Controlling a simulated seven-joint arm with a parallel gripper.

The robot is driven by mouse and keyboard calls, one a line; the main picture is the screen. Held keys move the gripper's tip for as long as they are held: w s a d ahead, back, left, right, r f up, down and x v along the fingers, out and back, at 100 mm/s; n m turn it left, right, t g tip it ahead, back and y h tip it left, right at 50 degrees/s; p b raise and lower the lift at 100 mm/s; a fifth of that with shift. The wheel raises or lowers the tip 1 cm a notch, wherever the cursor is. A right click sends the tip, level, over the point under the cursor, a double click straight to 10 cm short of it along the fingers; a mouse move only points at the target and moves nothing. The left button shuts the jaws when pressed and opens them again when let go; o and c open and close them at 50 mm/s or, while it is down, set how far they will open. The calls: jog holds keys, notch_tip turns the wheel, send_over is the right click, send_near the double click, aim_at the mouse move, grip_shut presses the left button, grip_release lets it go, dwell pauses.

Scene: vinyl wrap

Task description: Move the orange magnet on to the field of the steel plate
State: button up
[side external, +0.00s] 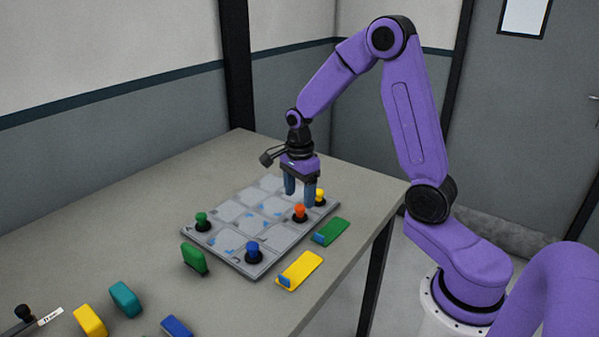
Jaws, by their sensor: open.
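The steel plate (229,211) is a grey slab on the table, marked with lighter square fields and small blue marks. The orange magnet (299,212) stands upright on a dark round base near the plate's right edge. A yellow magnet (320,196), a green magnet (202,222) and a blue magnet (253,251) also stand on the plate.
A green card (331,231) and a yellow card (300,269) lie right of the plate. A green block (194,259), teal block (125,299), yellow block (90,321) and blue block (176,327) are in front. A dark tool (24,313) lies far left.

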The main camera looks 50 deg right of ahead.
aim_at(299, 206)
notch_tip(299, 206, up, 6)
jog(key=s+a+r+n, duration=0.1)
jog(key=s+a+n, duration=0.3)
jog(key=a+n, duration=0.25)
jog(key=s+a+n, duration=0.3)
jog(key=s+n, duration=0.8)
jog(key=n, duration=0.2)
jog(key=s+a+n, duration=0.3)
jog(key=s+n, duration=0.8)
jog(key=n, duration=0.2)
jog(key=shift+s+n, duration=0.35)
